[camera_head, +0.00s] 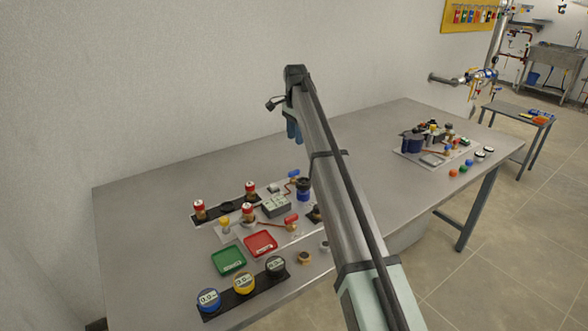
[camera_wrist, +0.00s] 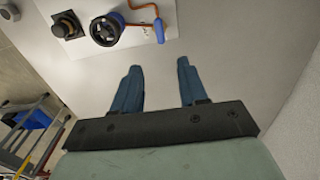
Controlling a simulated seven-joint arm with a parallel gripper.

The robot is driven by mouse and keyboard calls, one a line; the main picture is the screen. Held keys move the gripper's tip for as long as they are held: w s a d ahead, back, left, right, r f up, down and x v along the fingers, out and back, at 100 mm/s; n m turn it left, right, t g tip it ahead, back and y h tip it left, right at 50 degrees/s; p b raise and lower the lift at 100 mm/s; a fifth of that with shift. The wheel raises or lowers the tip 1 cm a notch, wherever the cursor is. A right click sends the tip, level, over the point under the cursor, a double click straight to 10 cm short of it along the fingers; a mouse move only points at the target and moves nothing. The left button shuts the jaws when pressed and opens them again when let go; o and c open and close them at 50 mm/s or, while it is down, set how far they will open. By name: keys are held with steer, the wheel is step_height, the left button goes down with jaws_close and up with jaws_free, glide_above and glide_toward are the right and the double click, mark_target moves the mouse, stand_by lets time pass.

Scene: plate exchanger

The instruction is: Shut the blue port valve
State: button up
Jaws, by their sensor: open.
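A blue lever handle (camera_head: 294,173) sits on a copper pipe at the back of the plate exchanger board. In the wrist view the blue lever (camera_wrist: 159,31) hangs at the end of the bent copper pipe (camera_wrist: 138,8). Beside it is a blue-bodied valve (camera_head: 303,195) with a black handwheel, which also shows in the wrist view (camera_wrist: 105,30). I cannot tell which of the two is the blue port valve. My gripper (camera_wrist: 159,68) is open and empty, with its blue fingers apart from both. In the head view my gripper (camera_head: 294,132) is above the table behind the board.
A grey box (camera_head: 275,206), a red lever (camera_head: 291,219) and red-capped gauges (camera_head: 199,207) stand near the valve. Green (camera_head: 228,260) and red (camera_head: 261,243) trays lie in front. Another crowded board (camera_head: 430,160) is at right. The table behind the board is bare.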

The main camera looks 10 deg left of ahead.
mark_target(294, 171)
steer(key=f, duration=1.3)
steer(key=shift+s+a+f, duration=0.15)
steer(key=shift+a+f, duration=0.05)
steer(key=shift+f, duration=0.15)
jaws_close()
